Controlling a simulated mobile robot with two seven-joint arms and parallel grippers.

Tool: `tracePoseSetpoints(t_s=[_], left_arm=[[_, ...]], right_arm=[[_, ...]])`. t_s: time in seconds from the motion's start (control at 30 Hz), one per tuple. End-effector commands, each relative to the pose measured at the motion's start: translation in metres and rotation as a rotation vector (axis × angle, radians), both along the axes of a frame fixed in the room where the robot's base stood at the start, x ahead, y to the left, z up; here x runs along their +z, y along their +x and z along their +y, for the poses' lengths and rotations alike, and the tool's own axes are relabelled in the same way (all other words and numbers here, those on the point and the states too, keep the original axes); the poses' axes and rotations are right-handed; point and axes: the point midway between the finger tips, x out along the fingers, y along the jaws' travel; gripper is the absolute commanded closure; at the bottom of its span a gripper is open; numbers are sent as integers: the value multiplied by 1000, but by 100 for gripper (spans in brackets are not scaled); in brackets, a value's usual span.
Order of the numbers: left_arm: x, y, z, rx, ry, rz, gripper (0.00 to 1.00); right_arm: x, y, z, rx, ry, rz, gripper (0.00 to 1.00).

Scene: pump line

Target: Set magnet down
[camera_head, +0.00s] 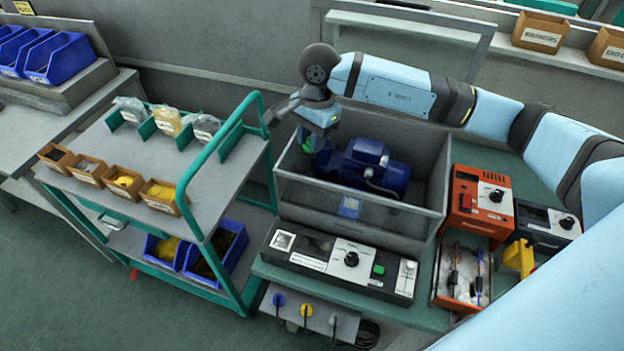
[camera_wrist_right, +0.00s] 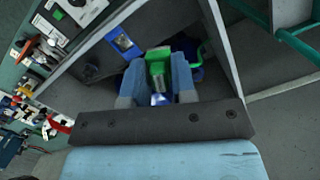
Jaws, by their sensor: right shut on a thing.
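My right gripper (camera_head: 318,125) reaches down into the left part of a grey, open-topped box (camera_head: 420,190). It is shut on a green piece with a grey metal cylinder, which I take as the magnet (camera_wrist_right: 157,68). In the right wrist view the piece sits between the two blue fingers of the gripper (camera_wrist_right: 157,80). In the head view only a green bit of the magnet (camera_head: 307,144) shows below the hand. I cannot tell whether it touches the box floor. A blue motor (camera_head: 368,165) stands in the box just right of the gripper. My left gripper is not in view.
A clear panel with a blue tag (camera_head: 349,207) closes the box front. A control panel (camera_head: 340,265) lies before it. An orange instrument (camera_head: 480,203) and a tray of probes (camera_head: 461,275) are to the right. A green-framed cart (camera_head: 205,235) stands close on the left.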

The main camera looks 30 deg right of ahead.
Motion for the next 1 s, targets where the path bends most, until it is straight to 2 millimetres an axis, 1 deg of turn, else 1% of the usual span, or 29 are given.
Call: tracePoseSetpoints(t_s=[0.03,0.2,0.33,0.4,0.63,0.83,0.9,1.0], left_arm=[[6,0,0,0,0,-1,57],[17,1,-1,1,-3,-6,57],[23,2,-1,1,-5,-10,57],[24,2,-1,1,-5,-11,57],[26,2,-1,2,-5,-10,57],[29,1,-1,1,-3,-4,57],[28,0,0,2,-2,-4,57],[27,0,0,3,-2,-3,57]], right_arm=[[-13,-1,0,0,0,5,99],[-58,-1,0,1,-1,5,99],[-84,-1,0,1,0,2,99],[-94,-1,0,2,-1,2,99],[-111,-1,0,3,0,2,99],[-140,-1,0,1,0,2,99],[-144,0,0,3,-1,-1,99],[-145,0,0,4,0,-2,99]])
